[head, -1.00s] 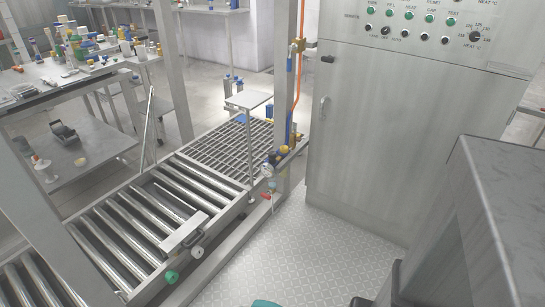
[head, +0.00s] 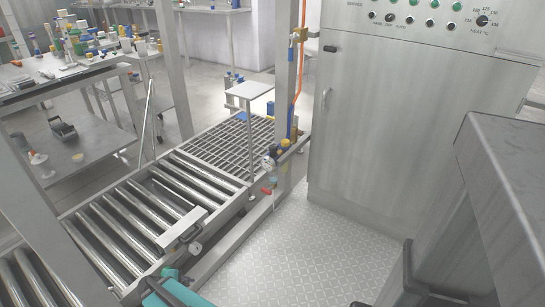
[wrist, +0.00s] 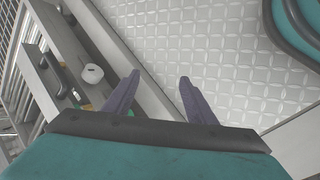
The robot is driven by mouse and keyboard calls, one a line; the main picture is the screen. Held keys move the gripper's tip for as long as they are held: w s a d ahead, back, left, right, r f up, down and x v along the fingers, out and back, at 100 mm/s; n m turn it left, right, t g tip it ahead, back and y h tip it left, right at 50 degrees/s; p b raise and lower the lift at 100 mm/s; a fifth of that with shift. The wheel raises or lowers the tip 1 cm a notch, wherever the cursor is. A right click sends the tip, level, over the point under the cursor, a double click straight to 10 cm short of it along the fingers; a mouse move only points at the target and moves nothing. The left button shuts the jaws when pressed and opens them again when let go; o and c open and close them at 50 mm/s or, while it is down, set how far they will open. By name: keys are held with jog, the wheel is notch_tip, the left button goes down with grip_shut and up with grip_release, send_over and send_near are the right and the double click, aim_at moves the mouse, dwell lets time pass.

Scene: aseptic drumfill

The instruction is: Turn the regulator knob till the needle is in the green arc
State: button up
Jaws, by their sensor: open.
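The pressure gauge (head: 268,163) is a small round white dial on the post beside the conveyor in the head view. Its needle and green arc are too small to read. Yellow and blue fittings (head: 285,146) sit just right of and above it; I cannot tell which part is the regulator knob. My gripper (wrist: 160,76) is open and empty in the wrist view, its two dark fingers pointing toward the floor and conveyor side. My teal arm shows at the bottom of the head view, well below and left of the gauge. The gauge is not recognisable in the wrist view.
A red-handled valve (head: 266,191) sits below the gauge. The roller conveyor (head: 120,232) runs along the left; a white round knob (wrist: 92,73) on its side is near my fingers. A steel cabinet (head: 400,150) stands right. The tread-plate floor (head: 300,250) between is clear.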

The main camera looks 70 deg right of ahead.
jog(key=w+d+r+n+t+h+b, duration=0.1)
jog(key=w+d+r+n+h+b, duration=0.15)
jog(key=d, duration=1.05)
jog(key=n+h+b, duration=1)
jog(key=n+b, duration=0.2)
jog(key=b, duration=0.1)
send_near(272, 150)
jog(key=shift+s+a+r+t, duration=0.1)
jog(key=shift+a+t, duration=0.1)
jog(key=shift+a, duration=0.25)
jog(key=shift+s+a+r+t, duration=0.1)
jog(key=shift+s+a+t, duration=0.1)
jog(key=shift+a, duration=0.2)
jog(key=shift+w+d+f, duration=0.1)
jog(key=shift+d, duration=0.05)
jog(key=shift+w+d, duration=0.2)
jog(key=shift+d, duration=1.75)
jog(key=shift+w+d+b, duration=0.2)
jog(key=shift+d+b, duration=0.45)
jog(key=shift+d, duration=1.7)
jog(key=shift+w+d+b, duration=0.15)
jog(key=shift+d+b, duration=0.5)
jog(key=shift+d, duration=1.75)
